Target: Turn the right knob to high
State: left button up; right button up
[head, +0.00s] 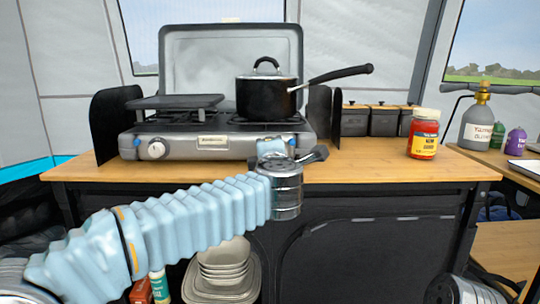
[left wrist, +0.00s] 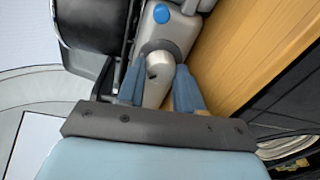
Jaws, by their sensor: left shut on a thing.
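The camping stove (head: 208,141) stands on the wooden counter. Its left knob (head: 156,149) shows in the head view, clear of my arm. The right knob is hidden there behind my left gripper (head: 273,148), which is at the right end of the stove's front. In the left wrist view the grey right knob (left wrist: 158,62) sits between the blue-grey fingers of the left gripper (left wrist: 159,86), which are shut on it. The knob's marking and setting cannot be read.
A black saucepan (head: 266,97) stands on the right burner, its handle pointing right. A flat dark plate (head: 175,101) lies over the left burner. Dark canisters (head: 384,122) and a red-yellow jar (head: 424,135) stand to the right. The front right counter (head: 390,170) is clear.

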pick_arm(q)
jog(key=n+b, duration=0.1)
jog(key=n, duration=0.3)
jog(key=shift+f+n+h, duration=0.15)
jog(key=shift+n+h, duration=0.15)
jog(key=shift+n, duration=0.3)
jog(key=o, duration=0.8)
jog(key=shift+c, duration=0.2)
jog(key=shift+s, duration=0.1)
jog(key=shift+s, duration=0.3)
jog(key=s+r+b, duration=0.1)
jog(key=s, duration=1.2)
jog(key=shift+d+r, duration=0.15)
jog(key=shift+d, duration=0.05)
